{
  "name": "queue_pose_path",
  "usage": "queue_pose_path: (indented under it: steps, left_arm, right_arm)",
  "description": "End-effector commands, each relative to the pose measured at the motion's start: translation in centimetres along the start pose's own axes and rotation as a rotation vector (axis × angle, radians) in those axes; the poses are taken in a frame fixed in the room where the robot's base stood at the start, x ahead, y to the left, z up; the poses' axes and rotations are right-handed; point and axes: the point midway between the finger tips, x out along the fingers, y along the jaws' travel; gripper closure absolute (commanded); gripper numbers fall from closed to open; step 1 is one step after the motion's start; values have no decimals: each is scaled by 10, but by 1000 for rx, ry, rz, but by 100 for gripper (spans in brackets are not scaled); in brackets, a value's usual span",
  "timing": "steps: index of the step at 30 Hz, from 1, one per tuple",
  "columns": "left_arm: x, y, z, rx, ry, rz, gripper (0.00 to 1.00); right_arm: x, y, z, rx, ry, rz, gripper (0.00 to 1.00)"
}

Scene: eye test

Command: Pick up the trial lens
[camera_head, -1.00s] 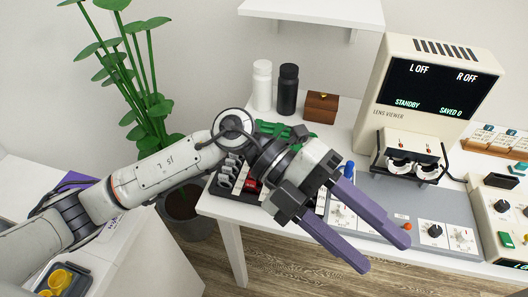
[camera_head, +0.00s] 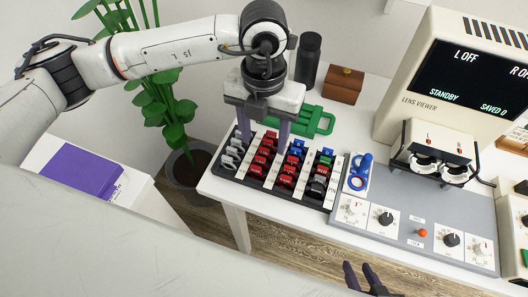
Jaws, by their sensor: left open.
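Several trial lenses with red, blue, grey, green and black tabs stand in rows in a black rack (camera_head: 258,183) on the white table. One red-tabbed trial lens (camera_head: 264,151) is near the rack's middle. My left gripper (camera_head: 263,138) points down over the back of the rack, its two purple fingers apart. No lens is seen held between them; whether the fingertips touch any lens I cannot tell. My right gripper (camera_head: 359,268) shows at the bottom edge, its dark fingertips apart and empty, well in front of the table.
A plant (camera_head: 170,110) stands left.

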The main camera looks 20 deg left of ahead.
Motion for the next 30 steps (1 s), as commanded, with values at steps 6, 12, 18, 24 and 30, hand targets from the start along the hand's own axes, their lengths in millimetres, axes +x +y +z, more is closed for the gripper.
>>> queue_pose_path:
  steps: [6,12,18,24,30]
  left_arm:
    - [33,1,-2,-1,5,1,48]
    - [46,0,-1,1,2,-1,48]
    - [46,0,-1,1,1,-1,53]
    - [46,0,-1,1,1,-1,87]
    - [46,0,-1,1,1,-1,92]
  right_arm:
    - [-8,-1,-7,0,0,0,69]
    - [-8,-1,-8,0,0,0,69]
    - [-8,-1,-8,0,0,0,69]
    - [-8,-1,-8,0,1,0,69]
    - [-8,0,-9,0,2,0,69]
